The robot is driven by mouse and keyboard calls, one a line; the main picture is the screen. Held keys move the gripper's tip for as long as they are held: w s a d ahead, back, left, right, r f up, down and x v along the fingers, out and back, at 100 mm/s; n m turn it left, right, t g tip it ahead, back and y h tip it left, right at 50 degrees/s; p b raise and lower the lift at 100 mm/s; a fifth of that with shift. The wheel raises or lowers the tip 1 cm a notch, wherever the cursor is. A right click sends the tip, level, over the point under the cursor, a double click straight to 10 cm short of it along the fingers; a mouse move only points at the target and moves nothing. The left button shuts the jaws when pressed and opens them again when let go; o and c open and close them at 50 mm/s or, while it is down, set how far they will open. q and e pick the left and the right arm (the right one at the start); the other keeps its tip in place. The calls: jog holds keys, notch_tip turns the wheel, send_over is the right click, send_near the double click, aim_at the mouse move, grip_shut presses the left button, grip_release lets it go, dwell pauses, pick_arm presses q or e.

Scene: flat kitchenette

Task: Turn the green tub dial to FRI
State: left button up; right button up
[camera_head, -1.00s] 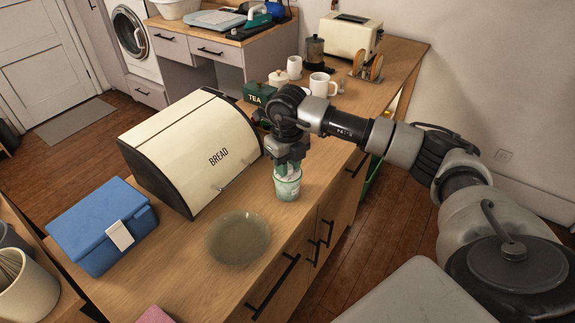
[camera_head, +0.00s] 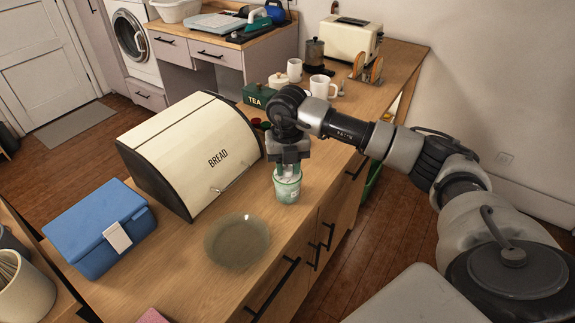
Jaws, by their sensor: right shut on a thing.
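The green tub (camera_head: 287,190) stands upright on the wooden counter, right of the bread bin, with a pale label patch on its side. My right gripper (camera_head: 287,168) points straight down over it, its fingers shut on the dial at the tub's top. The dial is mostly hidden by the fingers, and its day marks are too small to read. My left gripper is out of view.
The cream bread bin (camera_head: 190,145) stands close left of the tub. A glass plate (camera_head: 237,241) lies in front of it, and a blue box (camera_head: 97,228) is at left. A TEA tin (camera_head: 258,95), mugs (camera_head: 322,86) and a toaster (camera_head: 351,36) stand behind.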

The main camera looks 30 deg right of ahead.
aim_at(288, 169)
jog(key=o, duration=0.9)
jog(key=shift+o, duration=0.2)
notch_tip(288, 169, up, 11)
jog(key=b, duration=0.2)
